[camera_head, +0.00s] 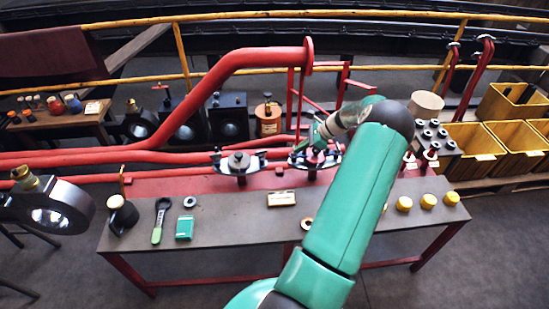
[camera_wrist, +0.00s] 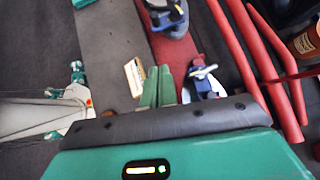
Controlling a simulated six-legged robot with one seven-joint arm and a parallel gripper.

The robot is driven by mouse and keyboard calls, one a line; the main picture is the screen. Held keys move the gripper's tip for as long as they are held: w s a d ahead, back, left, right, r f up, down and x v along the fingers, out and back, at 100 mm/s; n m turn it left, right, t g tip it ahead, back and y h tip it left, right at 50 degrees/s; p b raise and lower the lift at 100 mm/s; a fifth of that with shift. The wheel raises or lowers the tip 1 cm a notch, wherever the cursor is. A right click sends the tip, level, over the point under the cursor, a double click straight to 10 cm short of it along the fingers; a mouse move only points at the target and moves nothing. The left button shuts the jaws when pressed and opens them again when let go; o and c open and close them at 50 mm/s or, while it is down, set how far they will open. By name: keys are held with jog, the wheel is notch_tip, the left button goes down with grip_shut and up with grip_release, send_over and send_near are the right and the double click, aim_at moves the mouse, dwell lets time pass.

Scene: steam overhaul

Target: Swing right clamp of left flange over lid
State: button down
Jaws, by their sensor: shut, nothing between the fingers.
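The left flange (camera_head: 240,170) stands on the red strip along the back of the table, with a round grey lid on top. Its right clamp (camera_head: 262,157) sticks out to the right, apart from the lid's middle. In the wrist view the left flange (camera_wrist: 163,18) is at the top edge, partly cut off. My gripper (camera_wrist: 163,72) is shut and empty, its green fingers together. In the head view it is above the right flange (camera_head: 328,160), partly hidden by my arm. A silver and blue clamp part (camera_wrist: 203,75) lies right of the fingers in the wrist view.
Red pipes (camera_head: 220,75) run behind the table. The grey table top (camera_head: 240,220) holds a small labelled box (camera_head: 281,198), a green-handled tool (camera_head: 160,220), a green box (camera_head: 184,228) and yellow caps (camera_head: 428,201). Yellow crates (camera_head: 470,150) stand at the right.

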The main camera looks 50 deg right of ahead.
send_near(264, 163)
notch_tip(264, 163, down, 4)
jog(key=w+a, duration=0.1)
jog(key=w, duration=0.1)
jog(key=shift+w+a+f, duration=0.25)
jog(key=shift+w+a, duration=0.3)
jog(key=shift+w, duration=0.2)
